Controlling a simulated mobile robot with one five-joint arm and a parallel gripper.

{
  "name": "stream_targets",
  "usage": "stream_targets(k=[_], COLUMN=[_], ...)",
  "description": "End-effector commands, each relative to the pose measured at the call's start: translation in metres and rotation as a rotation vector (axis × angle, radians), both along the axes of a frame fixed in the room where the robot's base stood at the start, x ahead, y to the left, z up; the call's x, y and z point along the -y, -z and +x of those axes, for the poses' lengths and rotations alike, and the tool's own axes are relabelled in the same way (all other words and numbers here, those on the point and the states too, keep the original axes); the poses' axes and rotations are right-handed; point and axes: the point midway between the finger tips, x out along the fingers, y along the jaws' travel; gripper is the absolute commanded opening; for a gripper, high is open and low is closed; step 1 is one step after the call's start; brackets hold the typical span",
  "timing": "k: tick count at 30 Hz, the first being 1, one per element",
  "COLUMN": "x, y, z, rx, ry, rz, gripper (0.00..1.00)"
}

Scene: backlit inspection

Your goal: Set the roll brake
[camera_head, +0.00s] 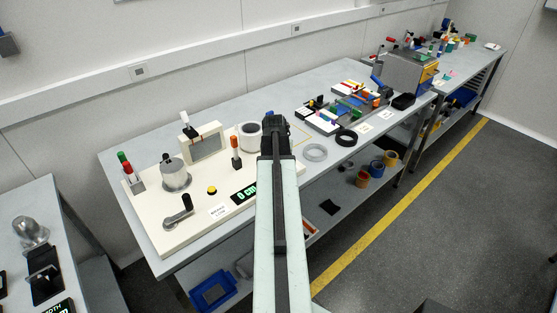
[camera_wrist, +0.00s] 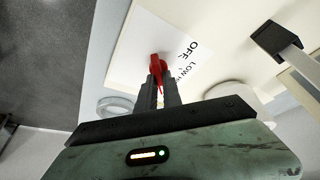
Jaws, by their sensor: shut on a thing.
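In the wrist view, my gripper (camera_wrist: 160,84) is shut on a small red pointed lever (camera_wrist: 156,69). The lever stands at a cream panel (camera_wrist: 150,48) beside a printed scale (camera_wrist: 188,56) reading OFF, LOW and a further word partly cut off. In the head view, my gripper (camera_head: 276,128) is over the right end of the cream machine board (camera_head: 160,236); its fingers and the red lever are hidden behind my arm. A white card (camera_head: 218,211) on the board bears small print that seems to read BRAKE LOW.
The floor (camera_head: 400,225) is clear on the right.

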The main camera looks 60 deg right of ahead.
Motion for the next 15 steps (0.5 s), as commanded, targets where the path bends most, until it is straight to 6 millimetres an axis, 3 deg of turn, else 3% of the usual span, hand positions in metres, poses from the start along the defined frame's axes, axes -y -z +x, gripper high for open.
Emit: stream_targets(k=[15], x=[-0.0006], y=[0.0002], z=[0.0012], rx=[0.000], ry=[0.228], rz=[0.002], gripper=[0.00])
